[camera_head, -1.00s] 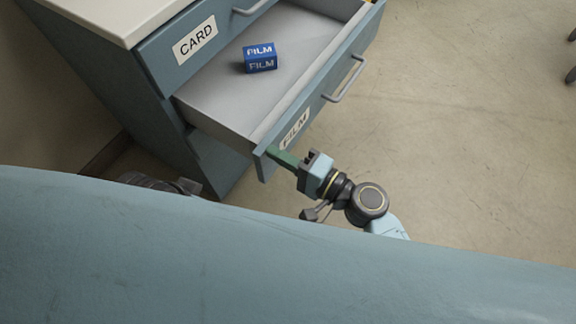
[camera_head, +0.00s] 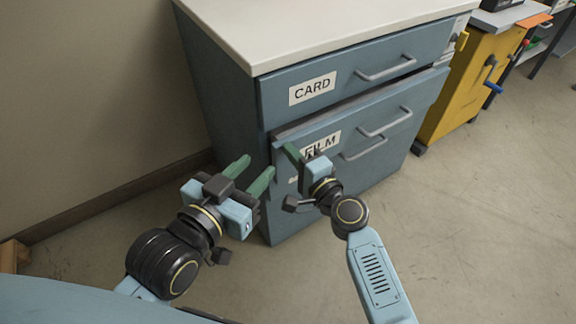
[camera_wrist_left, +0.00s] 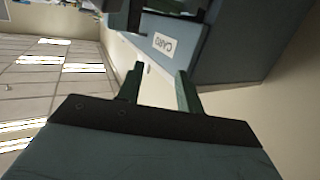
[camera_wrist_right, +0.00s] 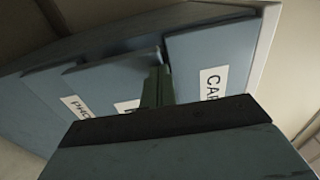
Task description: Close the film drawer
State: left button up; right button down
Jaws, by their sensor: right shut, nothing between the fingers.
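The film drawer (camera_head: 345,122), a blue-grey front with a FILM label and a bar handle, sits under the CARD drawer. It stands a little proud of the cabinet, with a narrow strip of its top edge showing; its inside is hidden. My right gripper (camera_head: 290,152) is shut and empty, its fingertips at the left part of the film drawer front beside the label, seemingly touching it. In the right wrist view its fingers (camera_wrist_right: 156,88) meet the protruding drawer panel (camera_wrist_right: 110,75). My left gripper (camera_head: 250,173) is open and empty, left of the cabinet's front corner.
The CARD drawer (camera_head: 340,82) is shut under the white cabinet top (camera_head: 320,25). A lower drawer handle (camera_head: 365,148) shows below. A yellow cabinet (camera_head: 468,85) stands to the right. The floor (camera_head: 480,220) in front is clear.

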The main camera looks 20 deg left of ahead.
pick_arm(q)
jog(key=shift+r, duration=0.35)
